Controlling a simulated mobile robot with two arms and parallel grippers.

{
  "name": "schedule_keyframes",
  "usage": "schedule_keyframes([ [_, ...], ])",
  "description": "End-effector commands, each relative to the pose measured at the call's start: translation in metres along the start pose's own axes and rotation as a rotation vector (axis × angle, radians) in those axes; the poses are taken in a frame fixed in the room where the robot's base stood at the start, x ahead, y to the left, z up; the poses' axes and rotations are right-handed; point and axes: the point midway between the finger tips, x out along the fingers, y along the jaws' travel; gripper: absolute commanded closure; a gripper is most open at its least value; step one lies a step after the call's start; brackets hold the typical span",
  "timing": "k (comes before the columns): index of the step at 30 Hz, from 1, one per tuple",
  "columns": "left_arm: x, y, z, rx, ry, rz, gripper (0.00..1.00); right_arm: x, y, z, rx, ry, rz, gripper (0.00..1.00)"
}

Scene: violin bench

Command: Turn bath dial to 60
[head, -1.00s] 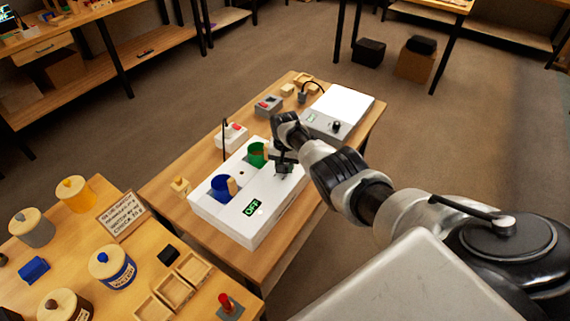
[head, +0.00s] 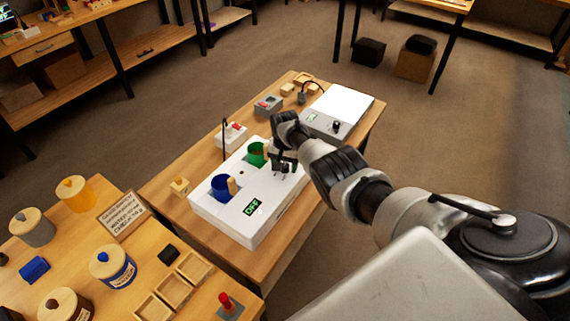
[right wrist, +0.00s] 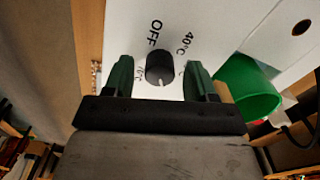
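The white bath (head: 232,212) stands on the wooden bench, with a blue pot (head: 222,187) and a green pot (head: 257,154) set in its top. Its display (head: 251,207) reads OFF. The black bath dial (right wrist: 160,68) shows in the right wrist view, with OFF and 40°C printed near it and its white mark toward the gripper. My right gripper (right wrist: 160,80) is open, one finger on each side of the dial, with visible gaps. In the head view my right gripper (head: 284,163) is over the bath and hides the dial. My left gripper is not in view.
A white device with a knob (head: 324,116) stands behind my right arm. The near table holds jars, a wooden tray (head: 172,289) and a sign (head: 124,214).

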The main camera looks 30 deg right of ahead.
Motion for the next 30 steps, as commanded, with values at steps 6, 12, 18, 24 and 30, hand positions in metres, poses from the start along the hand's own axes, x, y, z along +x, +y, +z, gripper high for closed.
schedule_keyframes([
  [6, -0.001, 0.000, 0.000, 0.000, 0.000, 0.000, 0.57, 0.000, 0.000, 0.001, -0.001, -0.003, 0.001, 0.44],
  [12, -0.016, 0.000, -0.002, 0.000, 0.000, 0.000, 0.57, -0.024, 0.000, 0.000, -0.001, -0.001, -0.001, 0.44],
  [18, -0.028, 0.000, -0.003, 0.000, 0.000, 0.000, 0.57, -0.060, 0.001, 0.000, 0.000, 0.001, -0.001, 0.44],
  [24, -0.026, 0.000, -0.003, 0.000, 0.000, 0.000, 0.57, -0.090, 0.000, 0.000, -0.001, 0.001, -0.001, 0.44],
  [30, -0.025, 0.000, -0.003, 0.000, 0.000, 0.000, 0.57, -0.106, 0.000, 0.000, 0.000, -0.001, 0.000, 0.44],
])
